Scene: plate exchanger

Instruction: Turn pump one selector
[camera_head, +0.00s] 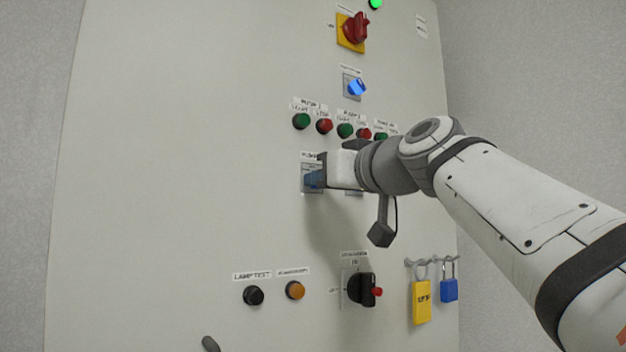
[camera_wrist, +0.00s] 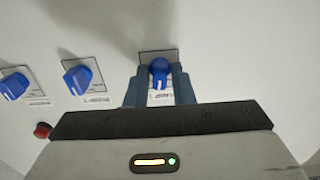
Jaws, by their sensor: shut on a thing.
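The pump one selector (camera_wrist: 159,68) is a blue knob on a grey plate. In the wrist view it sits between the two fingers of my gripper (camera_wrist: 160,88), which are shut on it. In the head view my gripper (camera_head: 322,172) reaches in from the right to the selector's grey plate (camera_head: 306,189), and the knob is mostly hidden by the fingers. The label above the plate is partly covered.
Green and red push buttons (camera_head: 324,125) stand in a row just above. A black rotary handle (camera_head: 358,289) and a yellow padlock (camera_head: 421,302) are below. The panel's left side is clear.

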